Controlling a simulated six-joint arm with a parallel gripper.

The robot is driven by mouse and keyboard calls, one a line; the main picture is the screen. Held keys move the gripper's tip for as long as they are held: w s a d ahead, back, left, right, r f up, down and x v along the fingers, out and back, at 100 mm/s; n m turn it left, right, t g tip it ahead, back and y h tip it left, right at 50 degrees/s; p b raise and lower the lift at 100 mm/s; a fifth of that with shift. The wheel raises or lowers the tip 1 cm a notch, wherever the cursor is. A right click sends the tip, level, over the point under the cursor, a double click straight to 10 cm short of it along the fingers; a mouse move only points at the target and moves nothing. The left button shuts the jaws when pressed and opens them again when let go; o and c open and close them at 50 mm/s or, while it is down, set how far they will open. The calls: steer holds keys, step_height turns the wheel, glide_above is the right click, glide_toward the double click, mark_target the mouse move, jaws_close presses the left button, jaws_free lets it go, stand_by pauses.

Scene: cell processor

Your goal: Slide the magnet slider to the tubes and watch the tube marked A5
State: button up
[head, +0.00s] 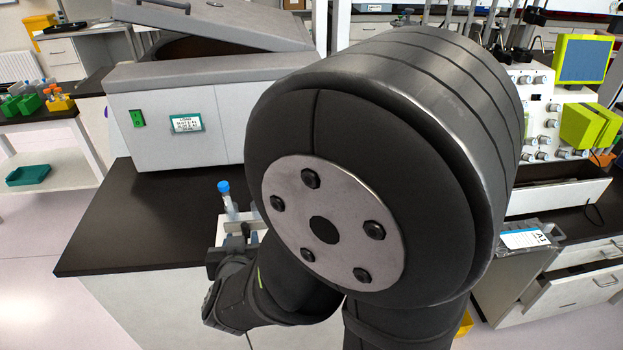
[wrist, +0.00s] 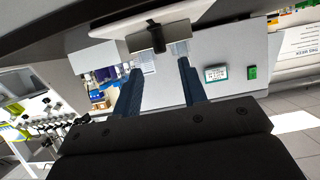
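A tube with a blue cap (head: 226,196) stands beside a pale rack or block (head: 238,224) at the front of the black bench; my arm hides most of this spot. In the wrist view, which is turned over, a white holder (wrist: 147,39) with a black piece (wrist: 156,37) lies just beyond my fingertips. Clear tube-like parts (wrist: 178,48) show at it. I cannot tell for sure which part is the magnet slider, and no A5 mark is readable. My gripper (wrist: 159,65) is open, its two dark blue fingers apart, with nothing visibly held between them.
A grey-white machine (head: 178,108) with a raised lid (head: 215,25) stands behind on the black bench (head: 140,225). Yellow-green lab equipment (head: 592,124) and open drawers (head: 568,291) are at right. The bench's left front is clear.

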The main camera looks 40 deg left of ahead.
mark_target(244, 227)
steer(key=shift+x, duration=2.8)
jaws_close()
